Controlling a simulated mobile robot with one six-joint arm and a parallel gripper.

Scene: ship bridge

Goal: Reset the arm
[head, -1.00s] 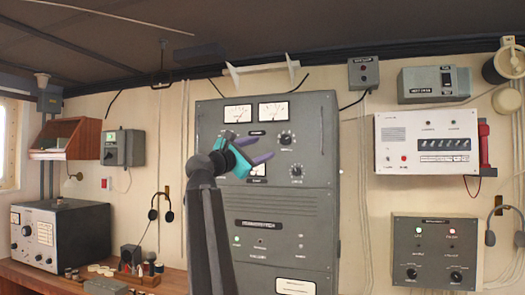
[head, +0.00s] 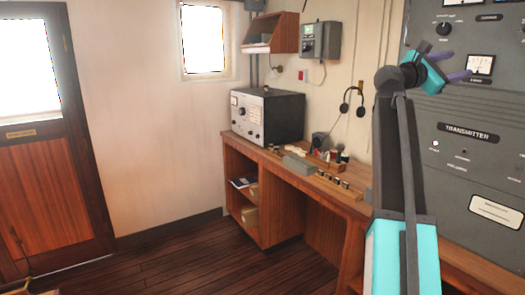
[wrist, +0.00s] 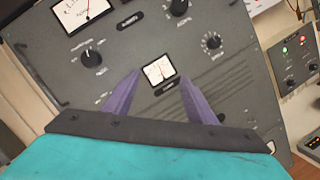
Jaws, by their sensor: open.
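My gripper (head: 458,66) is raised at the upper right of the head view, in front of the grey transmitter cabinet (head: 462,170). In the wrist view its two purple fingers (wrist: 152,98) are spread apart with nothing between them. A small square meter (wrist: 158,71) on the cabinet face shows between the fingertips. Knobs and a larger meter (wrist: 80,14) lie beyond them. I cannot tell how far the fingertips are from the panel. My dark and teal arm rises from the bottom of the head view.
A wooden desk (head: 300,178) runs along the wall, bearing a grey radio set (head: 266,115) and small items. A wooden door (head: 50,170) stands at the left. The dark plank floor (head: 200,258) between door and desk looks clear.

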